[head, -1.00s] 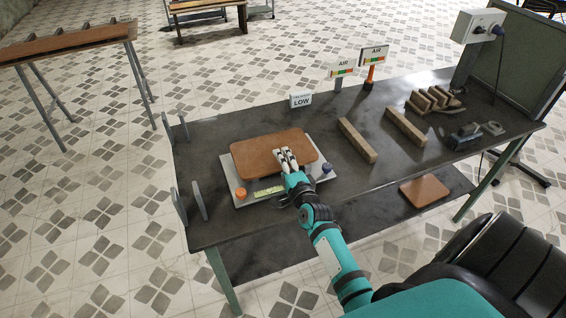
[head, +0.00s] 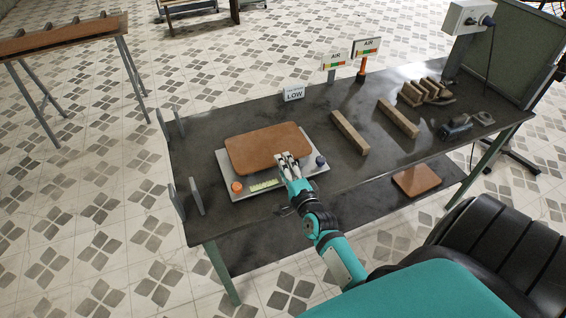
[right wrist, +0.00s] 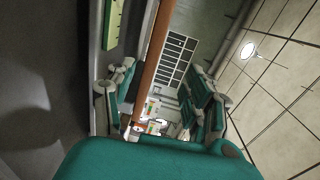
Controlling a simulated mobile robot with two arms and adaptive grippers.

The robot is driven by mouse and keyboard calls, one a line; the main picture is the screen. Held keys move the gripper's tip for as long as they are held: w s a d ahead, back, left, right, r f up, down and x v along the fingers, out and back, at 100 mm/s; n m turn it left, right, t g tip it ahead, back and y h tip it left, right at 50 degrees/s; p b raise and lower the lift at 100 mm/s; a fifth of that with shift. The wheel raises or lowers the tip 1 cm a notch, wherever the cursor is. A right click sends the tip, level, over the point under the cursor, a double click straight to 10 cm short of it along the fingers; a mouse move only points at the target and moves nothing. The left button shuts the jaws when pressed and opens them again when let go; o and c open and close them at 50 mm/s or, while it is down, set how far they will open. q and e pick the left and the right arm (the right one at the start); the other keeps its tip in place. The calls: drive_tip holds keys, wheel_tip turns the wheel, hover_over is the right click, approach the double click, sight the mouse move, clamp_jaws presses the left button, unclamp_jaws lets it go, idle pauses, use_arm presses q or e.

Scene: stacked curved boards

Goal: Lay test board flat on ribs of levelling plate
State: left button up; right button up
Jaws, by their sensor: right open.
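The brown test board (head: 262,146) lies over the pale grey levelling plate (head: 309,183) and looks about level. It hides the ribs, so I cannot tell how it touches them. An orange knob (head: 237,187), a green level strip (head: 265,185) and a dark blue knob (head: 320,161) show along the plate's front. My right gripper (head: 287,160) is open at the board's front edge, near its right end. In the right wrist view, the board's edge (right wrist: 151,62) runs as a brown strip between the spread fingers (right wrist: 160,100), apart from both. My left gripper is not in view.
Two wooden bars (head: 349,132) lie right of the plate. Small wooden blocks (head: 426,92) and dark tools (head: 455,127) are farther right. Grey uprights (head: 196,195) stand at the left end. Another brown board (head: 416,179) lies on the lower shelf.

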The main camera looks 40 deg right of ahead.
drive_tip(key=o, duration=0.6)
drive_tip(key=shift+c, duration=0.2)
drive_tip(key=shift+f, duration=0.1)
drive_tip(key=v, duration=1.2)
